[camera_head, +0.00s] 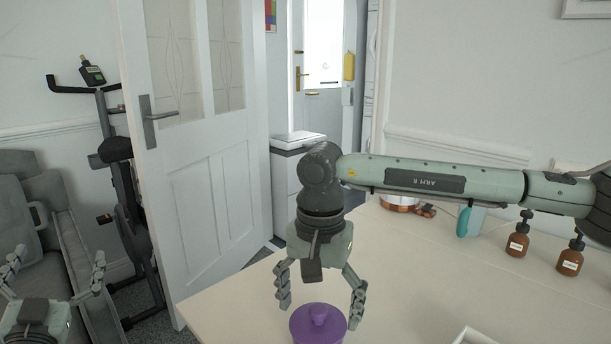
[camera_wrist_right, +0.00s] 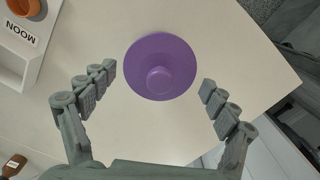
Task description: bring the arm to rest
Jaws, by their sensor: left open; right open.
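My right gripper (camera_head: 320,290) is open and points down over the white table, above and just behind a purple round lidded object (camera_head: 318,325). In the right wrist view the purple object (camera_wrist_right: 160,68) lies ahead of and between the open fingers (camera_wrist_right: 158,88), with gaps on both sides; nothing is held. My right arm (camera_head: 430,178) stretches in from the right. My left gripper (camera_head: 52,285) is open and empty at the lower left, in front of the grey sofa, away from the table.
The white table (camera_head: 400,270) is clear around the purple object. A white door (camera_head: 205,170), an exercise machine (camera_head: 120,190) and a sofa (camera_head: 40,200) lie beyond.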

